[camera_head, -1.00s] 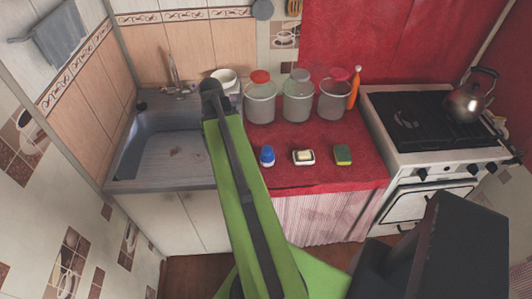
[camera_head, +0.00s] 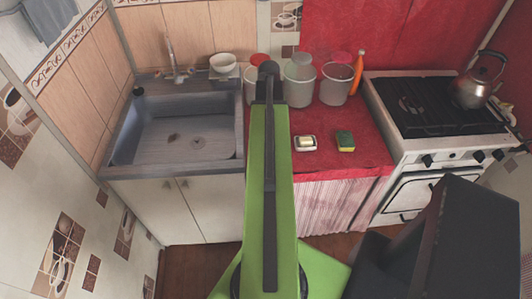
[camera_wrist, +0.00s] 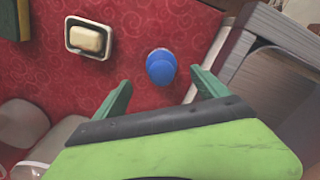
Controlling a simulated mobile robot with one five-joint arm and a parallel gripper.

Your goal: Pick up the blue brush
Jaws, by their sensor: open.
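The blue brush (camera_wrist: 161,67) stands on the red oilcloth in the wrist view, its round blue top towards the camera. In the head view it is hidden behind my green arm. My gripper (camera_wrist: 160,90) shows in the wrist view with its two green fingers spread apart and nothing between them. The brush appears just beyond the fingertips, closer to the right finger. I cannot tell the height of the gripper above the cloth.
A soap dish with soap (camera_head: 305,143) and a green-yellow sponge (camera_head: 345,141) lie right of my arm. Several jars, including one clear jar (camera_head: 336,84), and an orange bottle (camera_head: 357,72) stand behind. The sink (camera_head: 180,130) is left, the stove (camera_head: 430,105) right.

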